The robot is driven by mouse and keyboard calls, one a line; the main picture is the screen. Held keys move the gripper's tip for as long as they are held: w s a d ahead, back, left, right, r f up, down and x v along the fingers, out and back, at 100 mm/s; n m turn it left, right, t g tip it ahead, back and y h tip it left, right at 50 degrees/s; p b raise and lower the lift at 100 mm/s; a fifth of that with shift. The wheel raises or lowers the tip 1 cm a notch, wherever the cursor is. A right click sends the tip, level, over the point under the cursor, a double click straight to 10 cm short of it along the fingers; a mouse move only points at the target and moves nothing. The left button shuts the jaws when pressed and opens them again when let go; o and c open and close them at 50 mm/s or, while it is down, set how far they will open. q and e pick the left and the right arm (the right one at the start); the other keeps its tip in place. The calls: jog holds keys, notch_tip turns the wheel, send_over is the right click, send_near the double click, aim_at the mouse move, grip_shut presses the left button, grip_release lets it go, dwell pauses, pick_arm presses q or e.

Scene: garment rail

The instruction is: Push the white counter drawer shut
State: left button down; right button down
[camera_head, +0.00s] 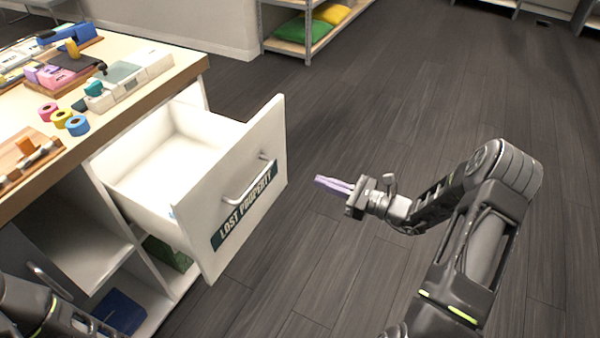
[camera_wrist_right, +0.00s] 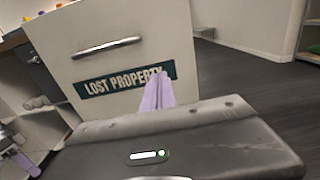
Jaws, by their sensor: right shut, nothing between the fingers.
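The white counter drawer (camera_head: 250,205) stands pulled far out of the counter, and its empty-looking white inside shows. Its front carries a metal bar handle (camera_head: 248,183) and a dark "LOST PROPERTY" label (camera_head: 243,208). My right gripper (camera_head: 318,182), with pale purple fingers, is shut and empty, a short way out from the drawer front and apart from it in the head view. In the right wrist view, the drawer front (camera_wrist_right: 130,50) faces the fingers, which overlap the label's right end. My left gripper (camera_wrist_right: 22,162) shows at the left edge there; its jaw opening is unclear.
The counter top (camera_head: 150,42) holds tape rolls (camera_head: 62,119), a wooden tray and boxes. Open shelves with a blue box (camera_head: 120,312) lie below. A rack with cushions (camera_head: 308,30) stands at the back. The dark floor right of the drawer is clear.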

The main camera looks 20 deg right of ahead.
pick_arm(q)
jog(key=shift+r, duration=0.15)
pick_arm(e)
jog(key=x, duration=1.3)
jog(key=shift+w+a, duration=0.25)
